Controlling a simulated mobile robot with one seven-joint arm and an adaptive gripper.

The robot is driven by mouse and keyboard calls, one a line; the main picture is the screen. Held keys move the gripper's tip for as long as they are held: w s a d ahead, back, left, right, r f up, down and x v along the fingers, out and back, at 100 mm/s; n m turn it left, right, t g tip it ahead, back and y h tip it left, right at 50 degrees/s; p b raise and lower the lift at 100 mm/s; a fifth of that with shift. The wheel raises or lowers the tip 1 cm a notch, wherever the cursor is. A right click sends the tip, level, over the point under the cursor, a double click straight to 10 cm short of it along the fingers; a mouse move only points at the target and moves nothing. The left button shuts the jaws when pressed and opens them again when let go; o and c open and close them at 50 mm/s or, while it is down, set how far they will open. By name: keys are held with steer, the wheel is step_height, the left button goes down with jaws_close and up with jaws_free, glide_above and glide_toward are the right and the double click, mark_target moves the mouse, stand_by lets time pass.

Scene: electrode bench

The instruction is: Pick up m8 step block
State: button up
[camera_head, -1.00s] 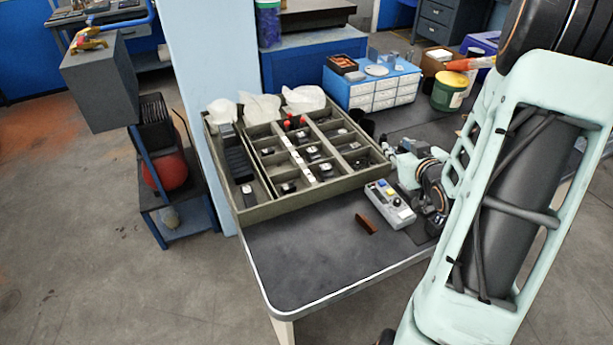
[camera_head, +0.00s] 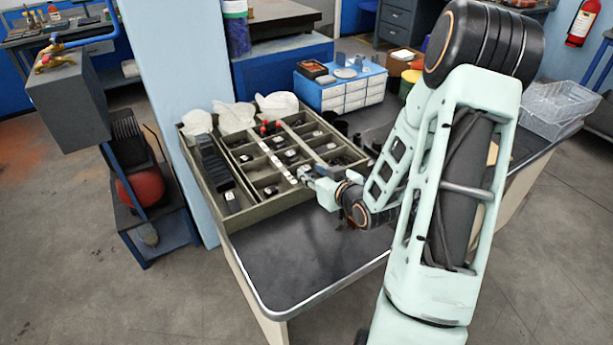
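An olive sorting tray (camera_head: 262,215) with several compartments lies on the dark bench. A row of black blocks (camera_head: 214,165) fills the long left compartment. I cannot tell which part is the m8 step block; the parts are too small to read. My gripper (camera_head: 306,174) is over the front right part of the tray, close to its front wall. Its fingers are too small to show whether they are open or shut, or hold anything.
White bags (camera_head: 237,117) lie along the tray's back edge. A blue-and-white drawer unit (camera_head: 345,90) stands behind. A wire basket (camera_head: 559,105) is at the right. The bench's front left (camera_head: 290,262) is clear. My arm hides much of the bench's right side.

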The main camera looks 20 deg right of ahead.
mark_target(306, 169)
steer(key=x, duration=0.4)
steer(key=shift+w+f, duration=0.2)
steer(key=shift+f, duration=0.05)
jaws_close()
